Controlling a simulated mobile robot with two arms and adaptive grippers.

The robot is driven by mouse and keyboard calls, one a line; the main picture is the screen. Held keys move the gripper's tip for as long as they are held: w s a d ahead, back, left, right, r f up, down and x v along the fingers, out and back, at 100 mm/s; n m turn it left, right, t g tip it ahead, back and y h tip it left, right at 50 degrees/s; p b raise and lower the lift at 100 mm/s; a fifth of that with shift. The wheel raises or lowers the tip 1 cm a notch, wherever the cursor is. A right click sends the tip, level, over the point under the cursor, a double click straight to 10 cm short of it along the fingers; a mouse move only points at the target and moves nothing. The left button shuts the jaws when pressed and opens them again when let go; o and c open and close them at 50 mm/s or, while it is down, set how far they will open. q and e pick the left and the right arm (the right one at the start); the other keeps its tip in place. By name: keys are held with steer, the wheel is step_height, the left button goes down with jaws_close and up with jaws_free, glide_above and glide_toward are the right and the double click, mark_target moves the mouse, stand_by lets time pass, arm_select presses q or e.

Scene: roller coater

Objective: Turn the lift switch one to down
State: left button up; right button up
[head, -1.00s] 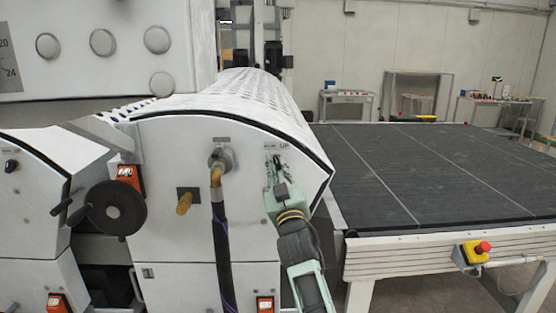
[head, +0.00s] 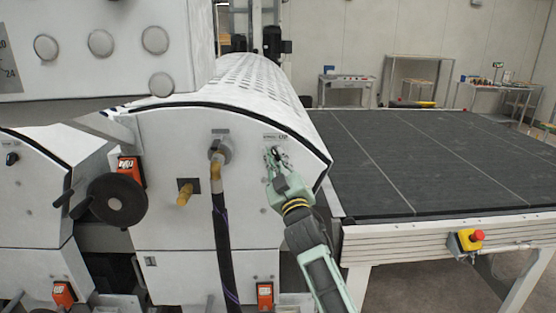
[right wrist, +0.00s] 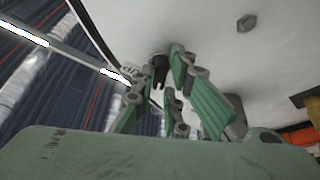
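The lift switch (head: 275,153) is a small dark knob on the white end panel of the roller machine, just below a label that reads UP. My right gripper (head: 277,162), pale green, is at the switch with its fingertips on either side of it. In the right wrist view the fingers (right wrist: 166,62) stand apart, with the dark knob (right wrist: 158,72) between their tips. I cannot tell whether they touch it. The knob's exact pointing direction is hard to read. My left gripper is not in view.
A hose (head: 219,220) hangs left of the switch, near a brass handle (head: 185,193) and a black handwheel (head: 117,201). The dark conveyor bed (head: 420,160) lies to the right. A red emergency button (head: 476,236) sits on its front rail.

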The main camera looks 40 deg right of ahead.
steer(key=o, duration=0.4)
steer(key=v, duration=1.2)
